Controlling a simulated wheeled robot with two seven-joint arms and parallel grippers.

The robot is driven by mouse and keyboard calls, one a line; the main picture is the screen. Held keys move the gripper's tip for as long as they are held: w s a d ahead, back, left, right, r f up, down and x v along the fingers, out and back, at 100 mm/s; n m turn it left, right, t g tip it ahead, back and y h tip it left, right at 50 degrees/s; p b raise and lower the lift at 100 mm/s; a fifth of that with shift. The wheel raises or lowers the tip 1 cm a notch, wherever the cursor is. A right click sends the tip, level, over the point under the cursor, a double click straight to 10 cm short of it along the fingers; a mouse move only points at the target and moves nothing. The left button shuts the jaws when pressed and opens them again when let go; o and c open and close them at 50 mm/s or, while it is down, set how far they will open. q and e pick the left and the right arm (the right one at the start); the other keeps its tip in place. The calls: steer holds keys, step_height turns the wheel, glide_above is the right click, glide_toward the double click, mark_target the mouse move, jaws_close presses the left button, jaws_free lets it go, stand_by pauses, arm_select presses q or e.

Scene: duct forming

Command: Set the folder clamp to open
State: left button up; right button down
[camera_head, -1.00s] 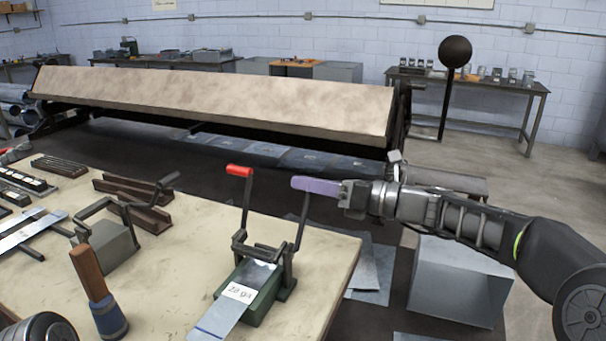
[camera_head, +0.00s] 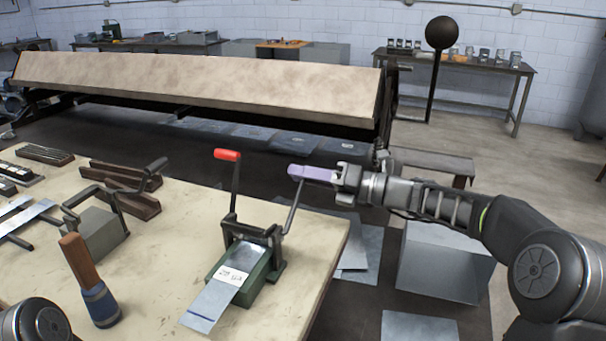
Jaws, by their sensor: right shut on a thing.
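The small green bench folder (camera_head: 262,283) stands on the table near its right edge. A metal strip (camera_head: 212,302) with a white label and a blue line lies in it and sticks out toward the front. One lever with a red grip (camera_head: 227,155) stands nearly upright at the folder's left. The other lever, with a purple grip (camera_head: 308,173), leans to the right. My right gripper (camera_head: 342,176) is shut on the right end of the purple grip. The frames do not show which lever works the clamp. My left gripper is out of view.
A wooden-handled tool (camera_head: 82,268) and a grey device with a crank (camera_head: 97,232) stand left of the folder. Dark bars (camera_head: 125,190) lie behind them. A long beige-topped machine (camera_head: 200,85) spans the back. Sheet metal (camera_head: 445,262) lies right of the table.

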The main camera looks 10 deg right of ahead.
steer(key=shift+d+r, duration=0.1)
steer(key=c, duration=1.3)
jaws_free()
steer(key=b+v, duration=0.1)
steer(key=v, duration=0.2)
steer(key=b+v, duration=0.1)
steer(key=v, duration=0.2)
steer(key=shift+s+d+f, duration=0.1)
steer(key=shift+d+f, duration=0.1)
steer(key=shift+d, duration=0.1)
steer(key=shift+s+d+r, duration=0.1)
steer(key=shift+s+d, duration=0.25)
steer(key=shift+d, duration=0.05)
